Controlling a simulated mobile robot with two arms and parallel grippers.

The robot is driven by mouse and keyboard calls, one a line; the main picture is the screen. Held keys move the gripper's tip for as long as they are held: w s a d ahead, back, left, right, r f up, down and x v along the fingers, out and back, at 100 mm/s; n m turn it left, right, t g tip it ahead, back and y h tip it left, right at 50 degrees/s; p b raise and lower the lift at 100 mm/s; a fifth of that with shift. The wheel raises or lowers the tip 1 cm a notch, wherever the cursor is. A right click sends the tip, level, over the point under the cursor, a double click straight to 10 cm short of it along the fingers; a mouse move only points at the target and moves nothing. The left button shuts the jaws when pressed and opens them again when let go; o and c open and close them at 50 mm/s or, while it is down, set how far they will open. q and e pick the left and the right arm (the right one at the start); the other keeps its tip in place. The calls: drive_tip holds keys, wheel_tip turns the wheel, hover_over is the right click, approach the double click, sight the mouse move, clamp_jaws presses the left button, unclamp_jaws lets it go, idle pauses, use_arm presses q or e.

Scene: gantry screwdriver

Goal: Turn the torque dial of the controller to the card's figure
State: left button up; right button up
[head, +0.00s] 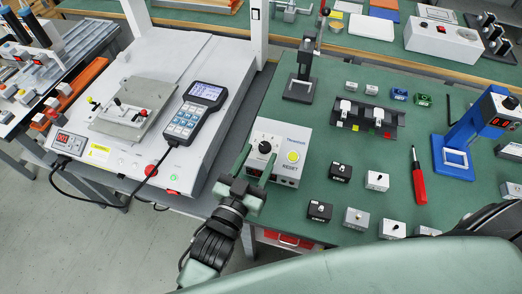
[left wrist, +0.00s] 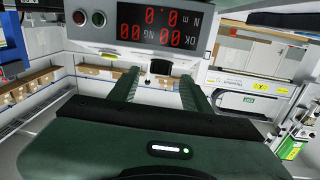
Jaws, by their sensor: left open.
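The controller (head: 302,136) is a white box at the front left edge of the green bench. Its black torque dial (head: 265,147) sits beside a yellow button (head: 293,156). My left gripper (head: 256,160) is open, with its two green fingers reaching up to the controller's front around the dial's position. In the left wrist view, the dial (left wrist: 160,68) shows dark between the open fingers (left wrist: 158,82), apparently untouched. Above it is the controller's red display (left wrist: 160,26), upside down, reading 0.0 N m. The dial's scale is too small to read. I cannot pick out a card. My right gripper is not in view.
A white machine (head: 150,60) with a handheld keypad (head: 196,110) stands left of the controller. Small black and grey boxes (head: 340,172) and a red screwdriver (head: 418,176) lie to its right. A black stand (head: 300,88) is behind it. A blue press (head: 470,140) stands further right.

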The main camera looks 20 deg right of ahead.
use_arm(q)
drive_tip(key=shift+x, duration=0.9)
clamp_jaws()
